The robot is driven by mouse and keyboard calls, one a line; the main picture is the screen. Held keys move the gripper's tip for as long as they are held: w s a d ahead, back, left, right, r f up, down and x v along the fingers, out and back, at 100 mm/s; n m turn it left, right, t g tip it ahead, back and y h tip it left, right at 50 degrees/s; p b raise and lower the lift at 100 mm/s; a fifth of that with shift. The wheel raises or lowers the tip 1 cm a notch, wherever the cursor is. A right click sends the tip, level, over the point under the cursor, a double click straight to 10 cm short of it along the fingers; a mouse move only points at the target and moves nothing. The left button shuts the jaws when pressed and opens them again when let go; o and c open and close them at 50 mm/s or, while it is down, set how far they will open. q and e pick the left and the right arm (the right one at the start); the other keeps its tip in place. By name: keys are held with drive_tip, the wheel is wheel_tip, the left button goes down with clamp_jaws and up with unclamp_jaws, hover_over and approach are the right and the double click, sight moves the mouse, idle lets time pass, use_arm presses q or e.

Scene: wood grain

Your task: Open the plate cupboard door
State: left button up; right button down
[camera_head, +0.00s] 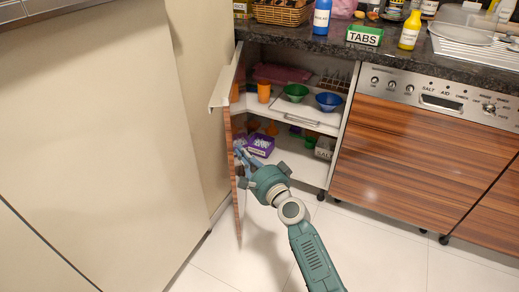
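The cupboard door (235,208) has a wood-grain front and stands swung out, seen almost edge-on at the left of the cupboard. The cupboard (308,127) is open and its white shelves show. My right gripper (242,158) is at the inner side of the door, close to its face. Its fingers are small and partly overlap the door edge, so I cannot tell whether they touch it or how far they are apart. My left gripper is not in view.
Inside are a green bowl (296,92), a blue bowl (329,101), an orange cup (264,92) and a purple box (260,145). A tall beige panel (110,130) stands left of the door. The dishwasher (415,150) is at right. White floor (375,255) is clear in front.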

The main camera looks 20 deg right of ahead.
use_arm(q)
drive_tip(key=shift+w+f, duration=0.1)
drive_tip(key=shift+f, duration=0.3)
use_arm(e)
drive_tip(key=shift+w+a, duration=0.25)
drive_tip(key=shift+a, duration=0.7)
